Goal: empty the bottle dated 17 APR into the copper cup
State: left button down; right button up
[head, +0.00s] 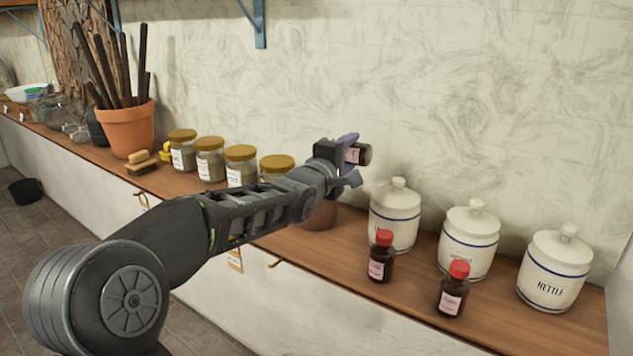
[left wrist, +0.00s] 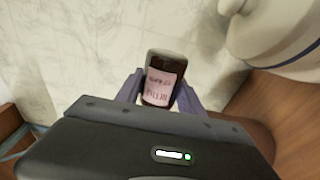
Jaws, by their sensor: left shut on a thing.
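My left gripper (head: 346,162) is shut on a small dark bottle (head: 364,154) and holds it in the air above the shelf. The bottle lies tipped well over in the head view, with its base to the right; its mouth is hidden by the gripper. In the left wrist view the bottle (left wrist: 162,72) shows a pink label whose print is too blurred to read surely. The copper cup (head: 319,243) stands on the shelf below the gripper, mostly hidden by my arm. Whether liquid is flowing cannot be seen. My right gripper is out of view.
Two red-capped dark bottles (head: 381,257) (head: 453,290) stand at the shelf's front, before three white lidded jars (head: 395,215). Several gold-lidded glass jars (head: 240,167), a brush (head: 141,162) and a terracotta pot (head: 127,130) stand to the left. The wall rises close behind.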

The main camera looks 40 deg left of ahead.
pick_arm(q)
jog(key=shift+f+m+b, duration=0.2)
jog(key=shift+m+b, duration=0.4)
jog(key=shift+b, duration=0.15)
jog(key=shift+f+m+b, duration=0.3)
jog(key=shift+m+b, duration=0.3)
jog(key=shift+b, duration=0.1)
jog(key=shift+f+m+b, duration=0.4)
jog(key=shift+m+b, duration=0.1)
jog(key=shift+b, duration=0.15)
jog(key=shift+r, duration=0.1)
